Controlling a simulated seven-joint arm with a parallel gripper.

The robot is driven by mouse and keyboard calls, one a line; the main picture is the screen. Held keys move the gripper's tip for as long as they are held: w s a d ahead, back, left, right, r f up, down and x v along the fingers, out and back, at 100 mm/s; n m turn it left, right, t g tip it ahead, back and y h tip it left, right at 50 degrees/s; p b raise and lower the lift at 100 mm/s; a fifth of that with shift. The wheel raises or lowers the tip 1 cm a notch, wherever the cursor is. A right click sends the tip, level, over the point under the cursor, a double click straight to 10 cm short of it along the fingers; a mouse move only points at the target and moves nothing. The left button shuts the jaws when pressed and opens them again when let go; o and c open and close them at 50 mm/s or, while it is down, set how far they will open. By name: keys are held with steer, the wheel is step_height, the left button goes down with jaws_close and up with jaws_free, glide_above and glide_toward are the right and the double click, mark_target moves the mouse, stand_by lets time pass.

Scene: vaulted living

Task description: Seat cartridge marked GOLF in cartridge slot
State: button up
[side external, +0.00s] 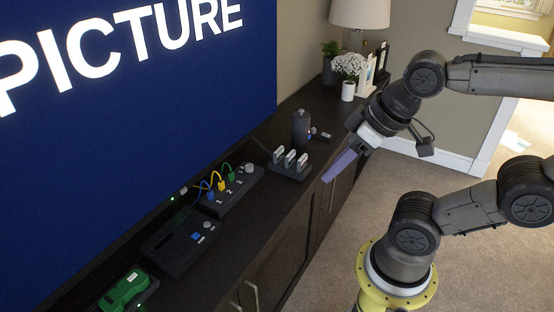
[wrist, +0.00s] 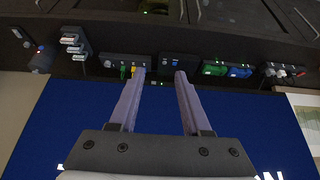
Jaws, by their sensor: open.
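Three pale upright cartridges (side external: 290,158) stand in a dark rack (side external: 288,174) on the cabinet top. They also show at the upper left of the wrist view (wrist: 73,43). Their markings are too small to read, so I cannot tell which is GOLF. A flat black console (side external: 178,250) with a blue button lies nearer the camera; it may hold the cartridge slot, but the opening is not clear. My gripper (side external: 328,178), with purple fingers, is in the air in front of the cabinet, right of the rack. In the wrist view my gripper (wrist: 160,73) is open and empty.
A numbered panel (side external: 232,192) with coloured cables stands between rack and console. A green device (side external: 124,290) lies at the lower left. A dark cylinder (side external: 301,126) and a potted plant (side external: 348,90) stand behind the rack. The large blue screen (side external: 130,100) borders the cabinet top.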

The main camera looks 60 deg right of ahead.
stand_by(0.3)
steer(key=shift+o, duration=0.5)
